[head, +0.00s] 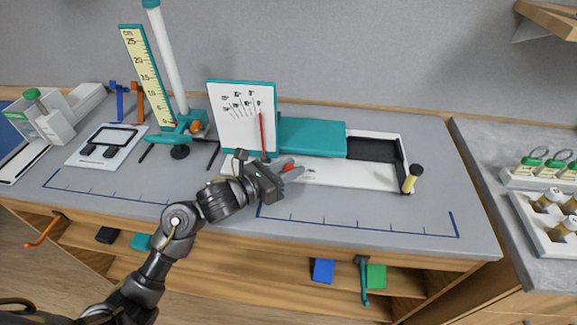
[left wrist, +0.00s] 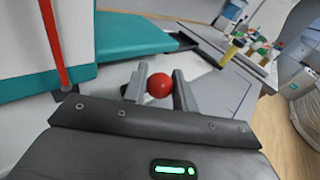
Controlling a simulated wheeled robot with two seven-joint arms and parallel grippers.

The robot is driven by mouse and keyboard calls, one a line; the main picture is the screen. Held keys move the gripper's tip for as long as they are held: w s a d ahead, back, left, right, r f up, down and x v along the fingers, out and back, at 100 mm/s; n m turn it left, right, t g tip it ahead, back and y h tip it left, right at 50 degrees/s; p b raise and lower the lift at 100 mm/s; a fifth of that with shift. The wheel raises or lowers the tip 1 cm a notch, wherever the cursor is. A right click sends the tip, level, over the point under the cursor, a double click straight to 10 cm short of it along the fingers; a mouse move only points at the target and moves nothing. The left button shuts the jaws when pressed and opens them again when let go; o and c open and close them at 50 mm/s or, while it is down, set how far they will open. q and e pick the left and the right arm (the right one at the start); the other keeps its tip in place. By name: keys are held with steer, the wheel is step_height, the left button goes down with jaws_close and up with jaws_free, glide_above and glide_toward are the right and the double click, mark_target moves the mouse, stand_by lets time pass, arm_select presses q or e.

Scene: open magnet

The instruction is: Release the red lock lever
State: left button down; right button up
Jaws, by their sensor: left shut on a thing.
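The red lock lever shows as a round red knob (left wrist: 160,86) in the left wrist view; its stem is hidden. In the head view a bit of the red knob (head: 288,167) shows at the front of the teal and white apparatus. My left gripper (head: 292,173) reaches it from the left front and is shut on the knob, with one grey finger on each side. The fingers also show in the left wrist view (left wrist: 159,74). My right gripper is in neither view.
A white dial board (head: 232,110) with a thin red pointer (head: 263,135) stands just behind my gripper. A teal block (head: 312,136) lies right of it, then a dark slot and a yellow post (head: 409,183). The bench front is clear.

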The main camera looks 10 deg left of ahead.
arm_select(q)
steer(key=w+r+n+g+y+p, duration=0.1)
steer(key=g+p, duration=0.1)
steer(key=p, duration=0.1)
steer(key=shift+w+r+n+p, duration=0.2)
steer(key=shift+n+p, duration=0.1)
steer(key=shift+p, duration=0.1)
steer(key=shift+w+n+g+p, duration=0.3)
steer(key=shift+n+g+p, duration=0.2)
steer(key=shift+p, duration=0.4)
steer(key=shift+w+f+y+p, duration=0.15)
steer(key=shift+y+p, duration=0.15)
steer(key=shift+g, duration=0.3)
steer(key=c, duration=1.2)
jaws_free()
steer(key=shift+o, duration=0.2)
